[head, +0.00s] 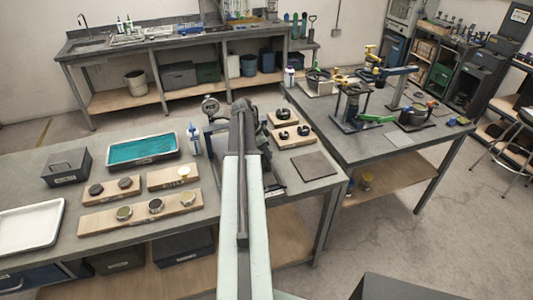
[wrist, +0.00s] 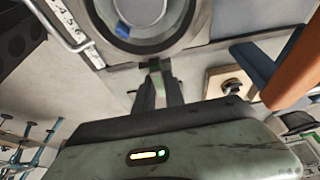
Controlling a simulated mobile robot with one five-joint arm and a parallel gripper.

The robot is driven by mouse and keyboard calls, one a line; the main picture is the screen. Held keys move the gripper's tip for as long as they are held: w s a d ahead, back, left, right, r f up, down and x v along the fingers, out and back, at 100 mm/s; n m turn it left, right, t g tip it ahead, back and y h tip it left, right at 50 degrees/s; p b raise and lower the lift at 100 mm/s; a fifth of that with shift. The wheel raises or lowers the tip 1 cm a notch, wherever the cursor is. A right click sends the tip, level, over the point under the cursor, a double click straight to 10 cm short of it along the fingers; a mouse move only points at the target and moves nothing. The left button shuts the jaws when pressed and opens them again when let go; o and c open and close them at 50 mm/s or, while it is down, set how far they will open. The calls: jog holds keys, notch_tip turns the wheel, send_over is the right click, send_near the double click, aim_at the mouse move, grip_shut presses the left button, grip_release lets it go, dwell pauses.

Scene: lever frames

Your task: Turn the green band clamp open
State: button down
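A green lever (head: 376,118), which looks like the band clamp's handle, sticks out sideways on the right bench. It lies between a black stand (head: 352,103) and a dark round pot (head: 414,116); I cannot tell which it joins. My gripper (wrist: 157,72) shows in the wrist view as dark fingers, with a small green patch near their tips. Whether they are parted or closed is unclear, and I see nothing clearly held. In the head view my arm reaches over the left bench and hides the fingertips, well left of the green lever.
The left bench (head: 60,235) holds a teal-lined tray (head: 141,149), a dark box (head: 66,168) and wooden blocks (head: 140,212) with round parts. A large round part (wrist: 150,25) fills the wrist view's top.

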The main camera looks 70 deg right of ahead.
jog(key=shift+a+n, duration=0.1)
jog(key=shift+n, duration=0.3)
jog(key=n+t+h, duration=0.1)
jog(key=n, duration=0.2)
jog(key=shift+s+n, duration=0.1)
jog(key=shift+n, duration=0.3)
jog(key=n+t, duration=0.1)
jog(key=n, duration=0.1)
jog(key=n+t, duration=0.1)
jog(key=n, duration=0.1)
jog(key=shift+n+h, duration=0.3)
jog(key=n+t, duration=0.1)
jog(key=n, duration=0.3)
jog(key=shift+s+t, duration=0.1)
jog(key=shift+t, duration=0.3)
jog(key=shift+n+t+y, duration=0.5)
jog(key=shift+n+t, duration=0.2)
jog(key=shift+n, duration=1.5)
jog(key=c, duration=1.4)
grip_release()
